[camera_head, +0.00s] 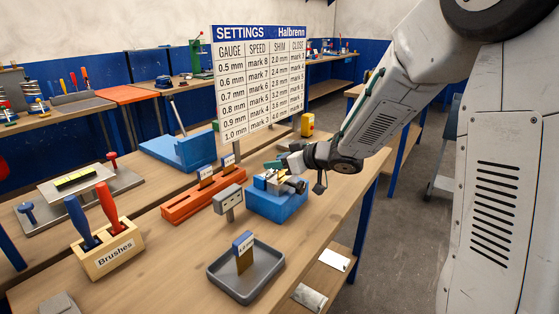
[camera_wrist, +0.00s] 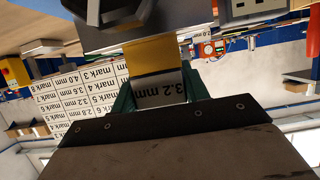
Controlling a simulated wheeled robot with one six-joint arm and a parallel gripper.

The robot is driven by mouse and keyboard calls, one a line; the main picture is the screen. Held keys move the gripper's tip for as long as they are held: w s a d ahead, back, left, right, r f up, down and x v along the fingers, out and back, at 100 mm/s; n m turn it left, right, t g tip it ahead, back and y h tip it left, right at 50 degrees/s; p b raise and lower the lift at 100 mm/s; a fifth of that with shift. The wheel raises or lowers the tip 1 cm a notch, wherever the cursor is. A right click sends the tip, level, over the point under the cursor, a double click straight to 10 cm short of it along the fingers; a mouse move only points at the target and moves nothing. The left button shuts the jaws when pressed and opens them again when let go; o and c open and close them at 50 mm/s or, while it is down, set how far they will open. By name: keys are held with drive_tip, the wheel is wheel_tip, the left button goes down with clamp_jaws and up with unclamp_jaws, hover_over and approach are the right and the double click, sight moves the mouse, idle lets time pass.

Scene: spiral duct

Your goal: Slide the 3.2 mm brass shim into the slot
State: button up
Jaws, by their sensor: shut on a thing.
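My gripper (camera_wrist: 158,92) is shut on the brass shim (camera_wrist: 150,57), whose tag reads "3.2 mm" upside down in the wrist view. The shim's bare brass end points away from the green fingers and meets the edge of a dark grey metal block (camera_wrist: 160,38). I cannot tell how far the end is inside a slot. In the head view my gripper (camera_head: 287,167) is over the blue fixture (camera_head: 277,206) with metal parts on top. The held shim is mostly hidden there.
An orange rack (camera_head: 190,208) holds tagged shims. A grey tray (camera_head: 222,284) in front holds another tagged brass shim (camera_head: 244,260). A small grey sign (camera_head: 229,198) stands beside the fixture. A settings board (camera_head: 259,85) stands behind. A brushes holder (camera_head: 108,251) is at left.

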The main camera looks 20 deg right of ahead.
drive_tip(key=o, duration=1.1)
